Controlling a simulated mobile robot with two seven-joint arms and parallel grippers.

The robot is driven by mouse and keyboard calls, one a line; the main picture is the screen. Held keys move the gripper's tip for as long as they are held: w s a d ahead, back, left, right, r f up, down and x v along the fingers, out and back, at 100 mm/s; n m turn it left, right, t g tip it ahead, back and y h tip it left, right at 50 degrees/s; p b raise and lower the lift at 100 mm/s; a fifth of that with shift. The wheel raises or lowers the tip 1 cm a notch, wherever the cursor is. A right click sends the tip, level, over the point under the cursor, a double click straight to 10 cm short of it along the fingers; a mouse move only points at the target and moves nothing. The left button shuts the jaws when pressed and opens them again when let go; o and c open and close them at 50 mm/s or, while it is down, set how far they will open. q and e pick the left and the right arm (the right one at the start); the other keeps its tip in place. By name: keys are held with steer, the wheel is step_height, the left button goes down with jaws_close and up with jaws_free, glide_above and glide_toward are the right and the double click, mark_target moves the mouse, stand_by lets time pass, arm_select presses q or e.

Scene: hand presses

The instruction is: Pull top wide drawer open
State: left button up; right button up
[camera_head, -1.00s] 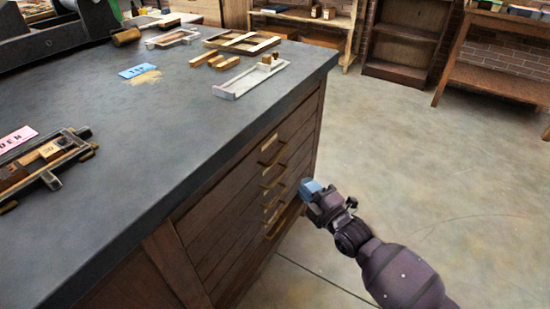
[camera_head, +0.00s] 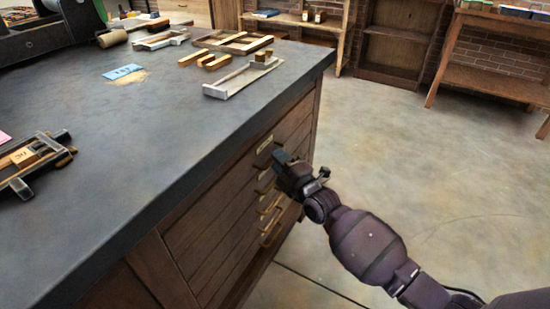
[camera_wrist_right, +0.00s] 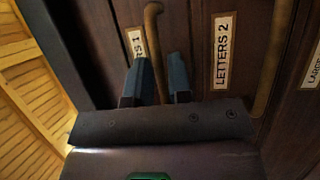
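The top wide drawer (camera_head: 225,185) is in the front of the dark-topped cabinet in the head view and looks shut. My right gripper (camera_head: 281,158) is at its handle, just under the counter edge. In the right wrist view, my right gripper (camera_wrist_right: 157,78) has its two blue-grey fingers apart, one on each side of the brass handle (camera_wrist_right: 153,40). I cannot tell whether they touch it. A partly hidden label (camera_wrist_right: 137,45) is beside this handle. My left gripper is not in view.
A second drawer label (camera_wrist_right: 222,50) reads "LETTERS 2", with its handle (camera_wrist_right: 270,60) beside it. More drawers lie below. The countertop (camera_head: 130,150) overhangs the drawers and holds a grey tray (camera_head: 243,80) and wooden pieces. The floor (camera_head: 420,170) beside the cabinet is clear.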

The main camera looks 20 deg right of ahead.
steer(key=shift+w+a+r, duration=0.1)
steer(key=shift+w+a, duration=0.1)
steer(key=shift+w, duration=0.5)
jaws_close()
steer(key=shift+s, duration=0.1)
